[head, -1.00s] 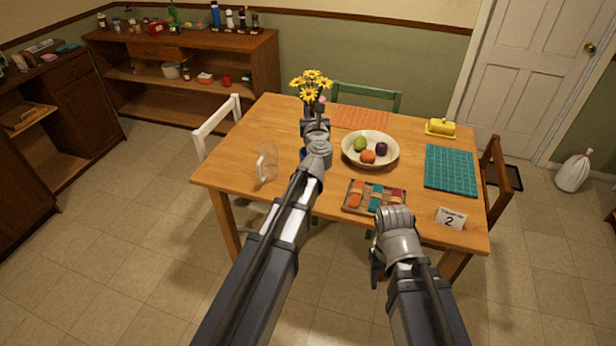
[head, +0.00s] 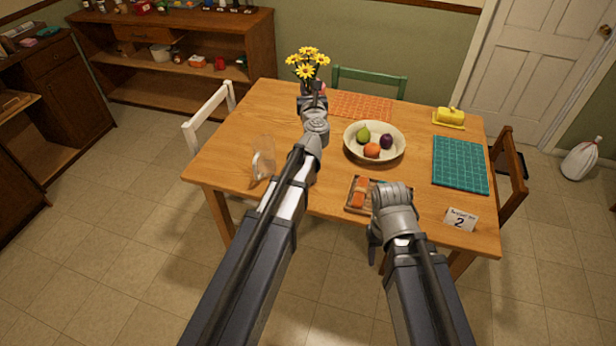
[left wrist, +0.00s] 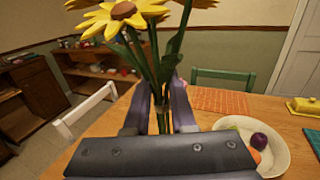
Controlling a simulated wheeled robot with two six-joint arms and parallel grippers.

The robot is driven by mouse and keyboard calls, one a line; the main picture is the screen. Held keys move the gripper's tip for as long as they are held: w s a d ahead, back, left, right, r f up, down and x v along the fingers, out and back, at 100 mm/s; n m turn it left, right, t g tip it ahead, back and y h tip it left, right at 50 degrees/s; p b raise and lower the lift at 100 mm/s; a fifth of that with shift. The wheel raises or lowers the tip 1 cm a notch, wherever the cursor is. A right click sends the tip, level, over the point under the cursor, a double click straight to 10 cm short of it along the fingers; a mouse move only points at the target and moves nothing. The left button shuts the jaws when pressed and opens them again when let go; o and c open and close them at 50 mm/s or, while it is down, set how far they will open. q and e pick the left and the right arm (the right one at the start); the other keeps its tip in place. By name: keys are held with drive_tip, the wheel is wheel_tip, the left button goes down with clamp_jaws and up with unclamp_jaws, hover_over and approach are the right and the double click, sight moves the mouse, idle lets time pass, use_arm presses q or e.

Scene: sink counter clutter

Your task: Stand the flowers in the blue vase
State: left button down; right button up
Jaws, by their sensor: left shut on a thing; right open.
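The yellow flowers (head: 307,63) with green stems are upright in my left gripper (head: 312,89), above the far left part of the table. In the left wrist view, the flowers (left wrist: 122,12) show large and close. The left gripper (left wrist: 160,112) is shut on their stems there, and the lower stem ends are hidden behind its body. I cannot make out the blue vase; my left arm covers part of the table where it may stand. My right gripper (head: 376,248) is open and empty at the table's front edge, in front of the tray.
On the wooden table (head: 232,150) are a clear glass pitcher (head: 262,160), a cream fruit bowl (head: 350,152), a tray (head: 350,206), a number card (head: 460,220), a teal mat (head: 460,165), an orange mat (head: 365,106) and a yellow butter dish (head: 450,117). Chairs surround it.

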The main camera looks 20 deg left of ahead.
use_arm(q)
drive_tip(key=shift+s+d+f, duration=0.1)
drive_tip(key=shift+s+f, duration=0.15)
drive_tip(key=shift+f, duration=0.1)
drive_tip(key=shift+s+f+b, duration=0.1)
drive_tip(key=shift+f+b, duration=0.05)
drive_tip(key=shift+b, duration=0.35)
wheel_tip(320, 180, down, 11)
drive_tip(key=b, duration=1.1)
drive_tip(key=shift+f, duration=0.2)
wheel_tip(320, 180, down, 4)
drive_tip(key=b, duration=0.3)
drive_tip(key=shift+r+b, duration=0.25)
drive_tip(key=shift+b, duration=0.05)
